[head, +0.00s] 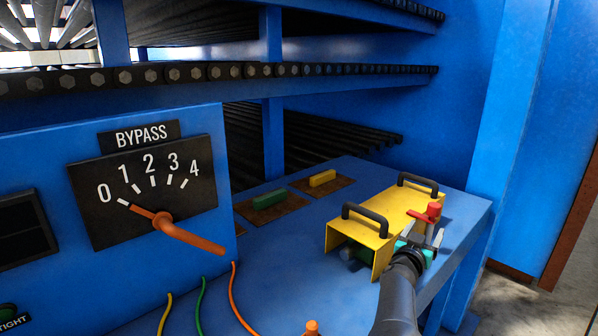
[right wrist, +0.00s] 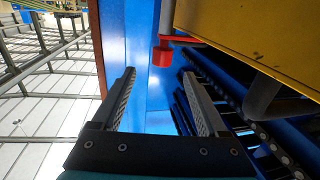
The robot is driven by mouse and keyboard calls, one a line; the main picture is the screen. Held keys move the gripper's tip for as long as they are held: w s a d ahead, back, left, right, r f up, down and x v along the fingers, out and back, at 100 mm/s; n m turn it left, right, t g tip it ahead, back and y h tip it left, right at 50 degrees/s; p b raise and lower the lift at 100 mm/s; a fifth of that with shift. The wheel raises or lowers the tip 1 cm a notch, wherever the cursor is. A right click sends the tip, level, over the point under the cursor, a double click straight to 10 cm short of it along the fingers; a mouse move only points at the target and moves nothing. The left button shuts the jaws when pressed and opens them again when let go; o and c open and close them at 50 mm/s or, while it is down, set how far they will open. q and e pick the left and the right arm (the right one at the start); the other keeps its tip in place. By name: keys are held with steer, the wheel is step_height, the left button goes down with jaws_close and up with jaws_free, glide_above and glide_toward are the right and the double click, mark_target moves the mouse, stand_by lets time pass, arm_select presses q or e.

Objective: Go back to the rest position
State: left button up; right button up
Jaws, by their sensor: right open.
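My right gripper (head: 425,232) is open and empty beside the right end of a yellow cover (head: 378,217) with two black handles, on the blue bench (head: 300,262). A red handle (head: 431,212) stands at that end, just beyond the fingers. In the right wrist view the open fingers (right wrist: 159,76) have nothing between them. The red handle (right wrist: 163,56) shows past their tips, and the yellow cover (right wrist: 255,35) fills the upper right. Contact between gripper and cover cannot be told. My left gripper is not in the head view.
A BYPASS dial (head: 190,185) has an orange lever (head: 190,237) with its thin tip near 0. Green (head: 270,199) and yellow (head: 321,178) blocks lie on brown pads. Orange (head: 236,300) and green (head: 200,305) cables rise at the front. A blue post (head: 510,120) stands right.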

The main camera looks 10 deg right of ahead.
steer(key=s+d+f+n+y, duration=0.2)
steer(key=s+f+n+y, duration=0.35)
steer(key=s+f, duration=0.4)
steer(key=s+a+f+n+g+y, duration=0.1)
steer(key=s+a+n+g+y, duration=0.15)
steer(key=s+a, duration=0.7)
steer(key=s+a+f+n+g+y, duration=0.15)
steer(key=s+a+g, duration=0.4)
steer(key=s, duration=0.75)
steer(key=s+a+f+n+g+y, duration=0.1)
steer(key=s+a+f+g+y, duration=0.15)
steer(key=s+a, duration=0.85)
steer(key=s+d+f, duration=0.1)
steer(key=s+f, duration=0.2)
steer(key=f, duration=2)
steer(key=s+d+f+g, duration=0.1)
steer(key=s+d+f, duration=0.1)
steer(key=s+f, duration=1)
steer(key=s, duration=0.3)
steer(key=shift+d+g, duration=0.3)
steer(key=shift+g, duration=0.05)
